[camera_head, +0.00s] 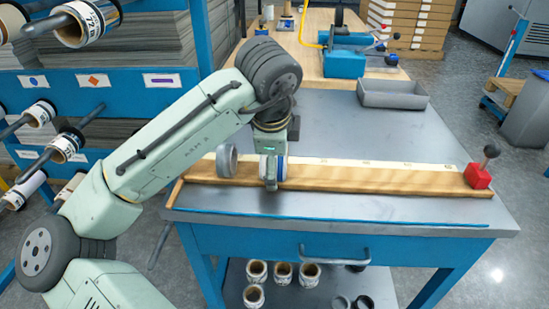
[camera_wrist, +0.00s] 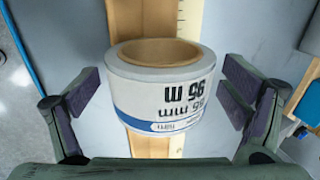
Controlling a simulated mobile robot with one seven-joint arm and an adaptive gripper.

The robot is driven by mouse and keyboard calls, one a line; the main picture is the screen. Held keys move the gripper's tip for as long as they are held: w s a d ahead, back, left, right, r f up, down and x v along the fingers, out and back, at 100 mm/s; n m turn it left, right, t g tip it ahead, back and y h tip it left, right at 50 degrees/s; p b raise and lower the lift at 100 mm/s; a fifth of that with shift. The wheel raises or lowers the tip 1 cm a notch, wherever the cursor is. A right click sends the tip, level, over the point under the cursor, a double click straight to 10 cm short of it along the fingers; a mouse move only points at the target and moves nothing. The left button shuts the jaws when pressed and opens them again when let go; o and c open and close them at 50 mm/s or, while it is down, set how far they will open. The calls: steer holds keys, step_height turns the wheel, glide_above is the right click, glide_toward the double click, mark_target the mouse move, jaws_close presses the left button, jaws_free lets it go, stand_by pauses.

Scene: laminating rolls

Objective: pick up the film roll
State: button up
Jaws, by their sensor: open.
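The film roll (camera_wrist: 160,100) is white with a brown core, black print and a blue band. In the wrist view it stands between the two dark pads of my gripper (camera_wrist: 160,88), with a narrow gap showing on each side. My gripper is open and not closed on it. In the head view my gripper (camera_head: 270,168) points down at the wooden rail on the table, and the film roll (camera_head: 264,168) shows there, partly hidden by a finger. I cannot tell how far down the roll the pads reach.
A grey ring (camera_head: 227,160) stands left of the roll on the wooden rail (camera_head: 350,174), which has a scale strip. A red block with a black knob (camera_head: 478,174) is at the rail's right end. A grey tray (camera_head: 392,96) lies behind. The grey tabletop (camera_head: 340,125) between is clear.

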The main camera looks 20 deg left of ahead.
steer(key=shift+w+f, duration=0.1)
steer(key=shift+f, duration=0.05)
steer(key=shift+c, duration=0.6)
steer(key=c, duration=1.2)
